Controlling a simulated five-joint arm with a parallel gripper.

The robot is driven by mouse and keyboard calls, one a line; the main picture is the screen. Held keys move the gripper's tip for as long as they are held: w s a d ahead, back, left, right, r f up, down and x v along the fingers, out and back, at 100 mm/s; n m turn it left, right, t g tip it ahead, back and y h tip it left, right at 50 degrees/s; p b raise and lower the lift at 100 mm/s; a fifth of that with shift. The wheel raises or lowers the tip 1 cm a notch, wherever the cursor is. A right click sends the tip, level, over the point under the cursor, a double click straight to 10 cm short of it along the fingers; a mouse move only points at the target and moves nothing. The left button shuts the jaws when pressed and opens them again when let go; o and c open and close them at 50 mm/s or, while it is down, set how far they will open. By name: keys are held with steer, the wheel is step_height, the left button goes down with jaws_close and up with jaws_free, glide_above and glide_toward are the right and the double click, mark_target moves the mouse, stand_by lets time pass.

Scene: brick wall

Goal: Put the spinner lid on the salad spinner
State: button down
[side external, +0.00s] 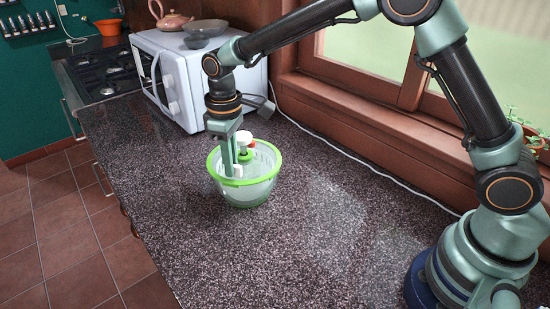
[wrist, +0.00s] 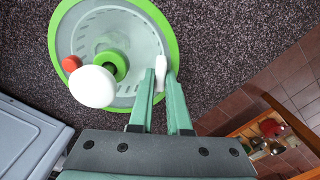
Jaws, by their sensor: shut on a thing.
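The salad spinner (side external: 247,192) stands upright on the dark speckled counter, a pale translucent bowl. The spinner lid (side external: 220,175), with a bright green rim, sits at the bowl's top; I cannot tell whether it is fully seated. In the wrist view the lid's green rim (wrist: 168,28) surrounds a pale slotted area, with a green hub, a white round knob and a red button. My gripper (side external: 232,172) points down at the lid's near left side. In the wrist view its fingers (wrist: 162,88) are shut on a small white part of the lid, beside the knob.
A white microwave (side external: 190,85) with a bowl and teapot on top stands behind the spinner, near the stove (side external: 100,75). A white cable runs along the window wall. The counter (side external: 310,215) to the right is clear; its left edge drops to the tiled floor.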

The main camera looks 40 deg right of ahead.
steer(key=shift+f, duration=0.4)
stand_by(0.3)
steer(key=shift+c, duration=2)
jaws_free()
steer(key=shift+r, duration=3.55)
